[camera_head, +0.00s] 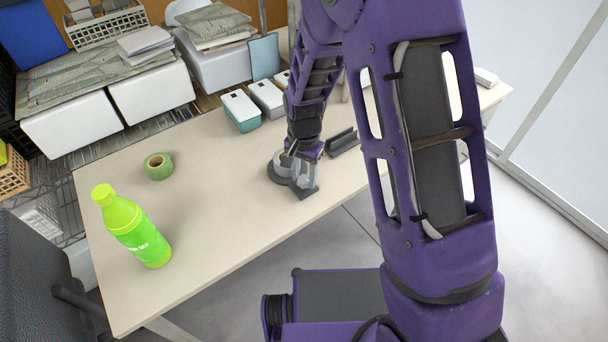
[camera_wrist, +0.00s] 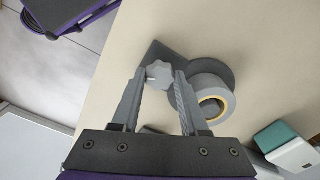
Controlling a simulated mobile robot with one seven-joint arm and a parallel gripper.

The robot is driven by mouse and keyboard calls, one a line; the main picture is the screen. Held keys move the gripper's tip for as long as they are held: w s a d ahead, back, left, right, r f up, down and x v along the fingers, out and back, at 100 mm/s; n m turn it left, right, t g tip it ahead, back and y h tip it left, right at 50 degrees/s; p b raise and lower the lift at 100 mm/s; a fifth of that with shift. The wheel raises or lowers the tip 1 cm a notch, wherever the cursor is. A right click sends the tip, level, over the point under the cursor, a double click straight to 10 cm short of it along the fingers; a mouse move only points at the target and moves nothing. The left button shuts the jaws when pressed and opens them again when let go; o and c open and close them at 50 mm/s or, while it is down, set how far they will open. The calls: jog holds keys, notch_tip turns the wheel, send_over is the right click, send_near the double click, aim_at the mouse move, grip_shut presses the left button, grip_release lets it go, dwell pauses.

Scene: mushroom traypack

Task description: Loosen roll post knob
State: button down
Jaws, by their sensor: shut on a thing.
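The roll post knob (camera_wrist: 159,74) is a light grey, lobed knob between my fingertips in the wrist view. My gripper (camera_wrist: 157,80) is shut on it, one finger on each side. In the head view my gripper (camera_head: 294,152) is at the tape stand (camera_head: 282,171) near the table's front edge. The knob is too small there, and partly covered by the gripper, to make out clearly.
White-lidded boxes (camera_head: 240,108) stand at the back. A dark grey channel-shaped holder (camera_head: 341,141) lies right of the stand. The table's middle is clear.

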jog(key=n, duration=1.1)
jog(key=n+p, duration=0.1)
jog(key=n, duration=0.2)
jog(key=shift+r+n, duration=0.1)
jog(key=shift+n, duration=0.2)
jog(key=n+p, duration=0.1)
jog(key=n, duration=0.2)
jog(key=shift+n, duration=0.3)
jog(key=n+p, duration=0.1)
jog(key=n, duration=0.2)
jog(key=shift+n+p, duration=0.3)
jog(key=shift+n, duration=0.1)
jog(key=n+p, duration=0.1)
jog(key=n, duration=0.3)
jog(key=shift+p, duration=0.4)
jog(key=shift+n+p, duration=0.6)
jog(key=shift+n, duration=0.9)
